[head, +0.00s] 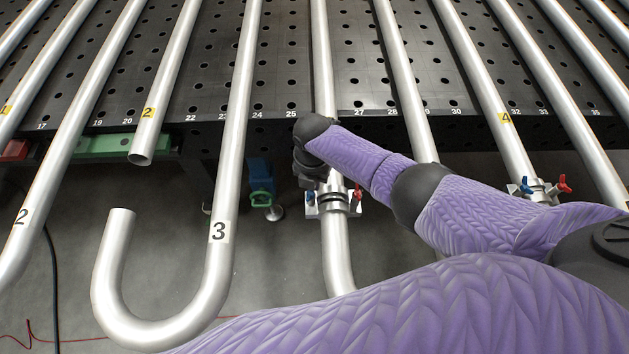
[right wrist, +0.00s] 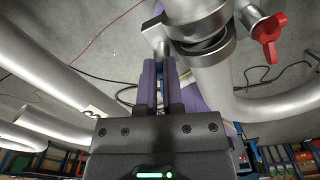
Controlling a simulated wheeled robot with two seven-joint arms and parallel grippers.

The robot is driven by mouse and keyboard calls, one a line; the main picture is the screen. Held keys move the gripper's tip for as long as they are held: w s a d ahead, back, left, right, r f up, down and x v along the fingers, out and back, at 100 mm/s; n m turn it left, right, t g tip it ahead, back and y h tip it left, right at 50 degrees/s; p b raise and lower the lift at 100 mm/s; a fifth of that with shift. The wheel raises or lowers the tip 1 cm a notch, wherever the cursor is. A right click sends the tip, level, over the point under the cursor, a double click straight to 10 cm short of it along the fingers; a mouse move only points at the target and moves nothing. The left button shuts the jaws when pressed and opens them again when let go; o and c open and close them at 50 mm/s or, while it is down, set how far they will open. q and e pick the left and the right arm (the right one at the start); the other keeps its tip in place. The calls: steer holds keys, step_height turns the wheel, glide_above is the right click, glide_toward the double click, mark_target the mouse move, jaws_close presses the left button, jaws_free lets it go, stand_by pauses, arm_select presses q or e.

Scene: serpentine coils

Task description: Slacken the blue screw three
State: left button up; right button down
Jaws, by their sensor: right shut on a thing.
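In the head view a grey clamp (head: 333,204) grips a silver pipe below the table edge. A blue screw (head: 310,198) is on its left side and a red screw (head: 357,190) on its right. My right gripper (head: 309,182) is at the clamp's left side, by the blue screw. In the right wrist view its fingers (right wrist: 160,68) are close together, shut at the screw stem beside the clamp (right wrist: 200,28). The blue handle is hidden there between the fingers. The red screw also shows in the right wrist view (right wrist: 268,36). My left gripper is not in view.
A U-shaped pipe (head: 219,190) labelled 3 stands to the left. Another clamp (head: 540,190) with blue and red screws is at the right. The perforated black table (head: 285,75) carries more parallel pipes. The floor shows below its edge.

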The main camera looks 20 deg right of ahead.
steer(key=shift+s+a+f+n, duration=0.1)
steer(key=shift+s+f+n, duration=0.1)
steer(key=shift+n, duration=0.6)
steer(key=c, duration=0.8)
jaws_free()
steer(key=shift+w, duration=0.1)
steer(key=shift+o, duration=0.2)
steer(key=shift+r, duration=0.1)
step_height(320, 180, up, 9)
steer(key=p, duration=0.3)
steer(key=shift+w, duration=0.1)
steer(key=shift+a+r, duration=0.1)
steer(key=shift+r, duration=0.35)
